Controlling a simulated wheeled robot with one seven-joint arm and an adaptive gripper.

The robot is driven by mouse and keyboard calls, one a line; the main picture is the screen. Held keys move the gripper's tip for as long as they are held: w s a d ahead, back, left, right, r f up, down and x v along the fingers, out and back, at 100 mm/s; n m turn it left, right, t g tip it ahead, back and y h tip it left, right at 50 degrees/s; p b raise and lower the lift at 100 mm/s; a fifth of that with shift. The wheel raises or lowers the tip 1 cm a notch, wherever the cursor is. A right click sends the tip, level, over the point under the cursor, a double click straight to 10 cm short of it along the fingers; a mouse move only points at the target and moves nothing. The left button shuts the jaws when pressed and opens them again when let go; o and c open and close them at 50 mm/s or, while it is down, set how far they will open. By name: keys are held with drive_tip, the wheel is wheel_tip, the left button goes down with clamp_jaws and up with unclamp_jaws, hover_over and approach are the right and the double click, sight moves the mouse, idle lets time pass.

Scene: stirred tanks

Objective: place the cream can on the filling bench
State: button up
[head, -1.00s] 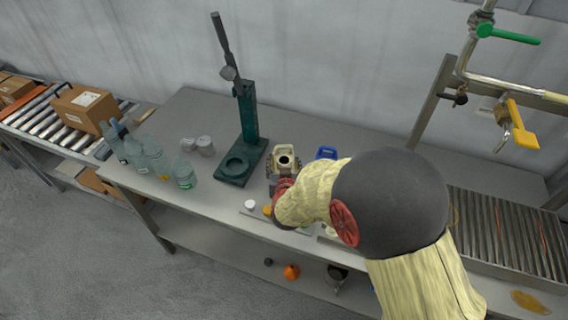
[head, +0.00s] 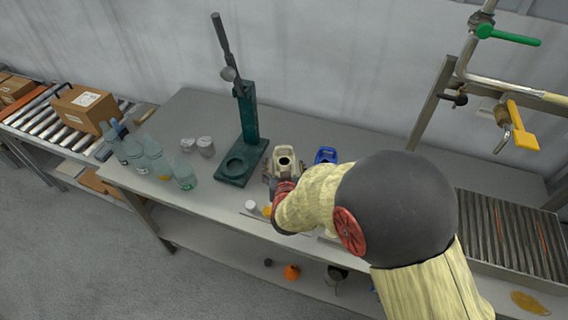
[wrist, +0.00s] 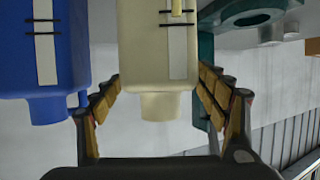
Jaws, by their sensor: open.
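The cream can (head: 285,153) stands upright on the steel filling bench (head: 340,137), with its dark round opening facing up. My gripper (head: 284,174) is at the can's near side. In the wrist view the cream can (wrist: 157,45) appears neck-down, and the fingers of my gripper (wrist: 158,85) are spread, one on each side of its neck and shoulder. The jaws are open. I cannot tell whether either finger touches the can. My arm hides part of the bench in front of it.
A blue can (head: 326,155) stands close to the right, also in the wrist view (wrist: 45,60). A dark green press (head: 246,140) stands at left. Several clear bottles (head: 155,160) and two grey tins (head: 205,146) are further left. A slatted grate (head: 510,235) lies at right.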

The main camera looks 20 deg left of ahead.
drive_tip(key=p+v, duration=0.1)
drive_tip(key=v, duration=0.9)
drive_tip(key=shift+s+r, duration=0.2)
drive_tip(key=d+r+m+g, duration=0.1)
drive_tip(key=d+r+g, duration=0.2)
drive_tip(key=d+r, duration=0.95)
drive_tip(key=s+d+r+m+g+h, duration=0.1)
drive_tip(key=s+d+r+g+h, duration=0.1)
drive_tip(key=s+d, duration=0.8)
drive_tip(key=s+d+r+m+g+h, duration=0.1)
drive_tip(key=s+d+r+g+h, duration=0.1)
drive_tip(key=s+d, duration=0.8)
drive_tip(key=shift+d+r+m, duration=0.3)
drive_tip(key=shift+d+r, duration=0.25)
drive_tip(key=shift+r, duration=0.15)
drive_tip(key=shift+f, duration=0.1)
